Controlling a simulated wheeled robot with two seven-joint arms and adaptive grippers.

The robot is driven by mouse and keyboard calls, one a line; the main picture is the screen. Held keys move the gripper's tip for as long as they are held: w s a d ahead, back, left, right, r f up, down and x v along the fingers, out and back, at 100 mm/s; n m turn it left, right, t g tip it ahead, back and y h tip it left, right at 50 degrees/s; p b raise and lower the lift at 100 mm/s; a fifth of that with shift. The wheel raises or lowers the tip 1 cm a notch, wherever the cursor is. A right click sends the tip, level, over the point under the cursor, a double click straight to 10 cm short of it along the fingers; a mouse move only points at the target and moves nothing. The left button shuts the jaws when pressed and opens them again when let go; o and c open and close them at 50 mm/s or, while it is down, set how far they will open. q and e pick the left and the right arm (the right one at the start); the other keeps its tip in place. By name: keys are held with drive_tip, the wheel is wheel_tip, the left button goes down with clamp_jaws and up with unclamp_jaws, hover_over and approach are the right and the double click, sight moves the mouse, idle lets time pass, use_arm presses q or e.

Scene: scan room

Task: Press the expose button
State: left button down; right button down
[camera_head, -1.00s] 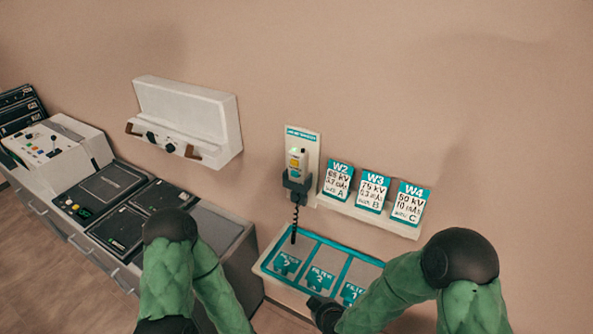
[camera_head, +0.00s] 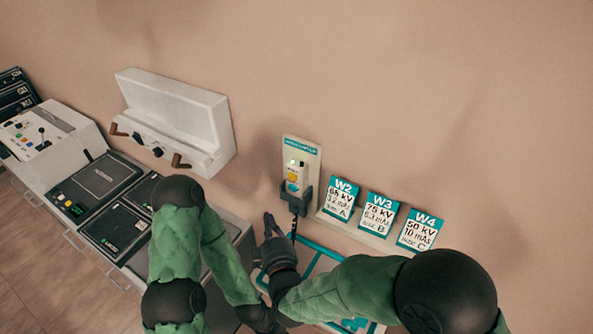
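A hand switch (camera_head: 296,180) hangs upright in a dark holder on a pale wall plate with a teal header. It has an orange-yellow button (camera_head: 293,177) and a teal one (camera_head: 292,187) below it; I cannot read any label on them. A dark coiled cord hangs below the holder. My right gripper (camera_head: 270,222) is just below and left of the holder, apart from the buttons, pointing up at the wall. Its fingers are small and dark, and their opening is unclear. My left arm bends down to the bottom edge; its gripper does not show.
Cards W2 (camera_head: 341,198), W3 (camera_head: 380,213) and W4 (camera_head: 420,230) stand on a wall ledge to the right. My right arm covers much of a teal-edged filter tray (camera_head: 325,248). A white wall box (camera_head: 180,110) and a console (camera_head: 45,140) are at left.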

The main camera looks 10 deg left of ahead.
sight(293, 187)
drive_tip(key=shift+s+r, duration=0.15)
drive_tip(key=shift+r, duration=0.15)
drive_tip(key=shift+w+d+b, duration=0.25)
drive_tip(key=shift+w+d, duration=0.25)
drive_tip(key=shift+w, duration=0.9)
drive_tip(key=shift+w+d+b, duration=0.3)
drive_tip(key=shift+w+d, duration=0.15)
drive_tip(key=shift+w, duration=0.95)
drive_tip(key=shift+w+d+b, duration=0.25)
drive_tip(key=shift+w+d, duration=0.25)
drive_tip(key=shift+w, duration=0.9)
drive_tip(key=shift+w, duration=0.15)
drive_tip(key=shift+w+d+b, duration=0.15)
drive_tip(key=shift+w+b, duration=0.1)
drive_tip(key=shift+b, duration=0.05)
